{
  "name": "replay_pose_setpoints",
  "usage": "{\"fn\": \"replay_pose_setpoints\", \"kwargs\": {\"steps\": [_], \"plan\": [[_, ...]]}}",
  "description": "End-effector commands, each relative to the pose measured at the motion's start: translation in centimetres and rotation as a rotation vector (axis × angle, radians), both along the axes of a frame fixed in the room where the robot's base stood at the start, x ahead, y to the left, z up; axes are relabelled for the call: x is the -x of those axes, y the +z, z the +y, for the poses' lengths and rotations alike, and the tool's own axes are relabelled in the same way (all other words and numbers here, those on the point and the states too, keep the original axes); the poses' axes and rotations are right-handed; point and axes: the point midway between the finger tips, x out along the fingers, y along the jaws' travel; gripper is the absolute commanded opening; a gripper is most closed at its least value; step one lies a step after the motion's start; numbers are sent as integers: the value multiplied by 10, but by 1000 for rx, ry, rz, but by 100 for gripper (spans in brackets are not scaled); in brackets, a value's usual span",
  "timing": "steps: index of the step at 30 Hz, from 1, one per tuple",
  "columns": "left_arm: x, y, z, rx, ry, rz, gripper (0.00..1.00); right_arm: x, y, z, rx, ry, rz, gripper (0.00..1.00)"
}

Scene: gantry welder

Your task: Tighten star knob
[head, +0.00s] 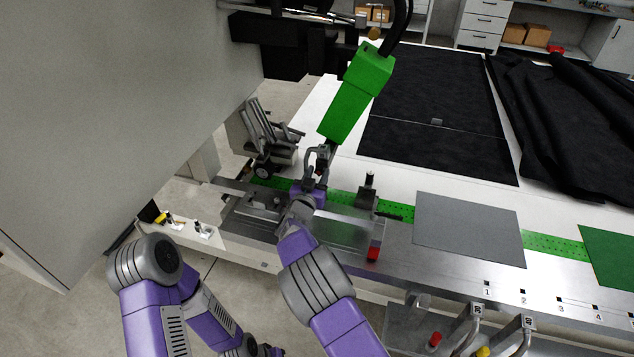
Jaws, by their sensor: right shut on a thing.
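My right gripper (320,157) is at the lower end of the green welding head (357,95), above the near edge of the machine bed. Its jaws are closed around a small dark part there, which I take to be the star knob. The jaws and wrist cover most of it, so its shape and seating cannot be made out. My left arm folds down at the lower left. Its end is only partly seen at the bottom edge, and its jaws cannot be made out.
A large grey panel (110,110) fills the left. A grey sheet (468,228) lies on the bed right of the gripper, and black cloth (440,115) lies behind. A small black post (369,190) stands close by. Clamps with red and yellow tips (435,339) are at the front.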

Motion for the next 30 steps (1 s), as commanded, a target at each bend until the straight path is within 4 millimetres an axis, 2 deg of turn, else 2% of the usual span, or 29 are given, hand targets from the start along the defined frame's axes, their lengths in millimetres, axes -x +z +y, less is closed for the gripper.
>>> {"fn": "replay_pose_setpoints", "kwargs": {"steps": [1, 3, 12, 30], "plan": [[0, -10, 0, 0, 0, 0, 0, 0, -4, -1, -36, -2, -13, 10], [0, -17, 0, 0, 0, 0, 0, 0, -4, -1, -84, -2, -28, 10], [0, -37, 0, 0, 0, 0, 0, 0, -2, -2, -240, -2, -79, 10], [0, -43, 0, 0, 0, 0, 0, 0, 0, -1, -303, 0, -97, 10]]}}
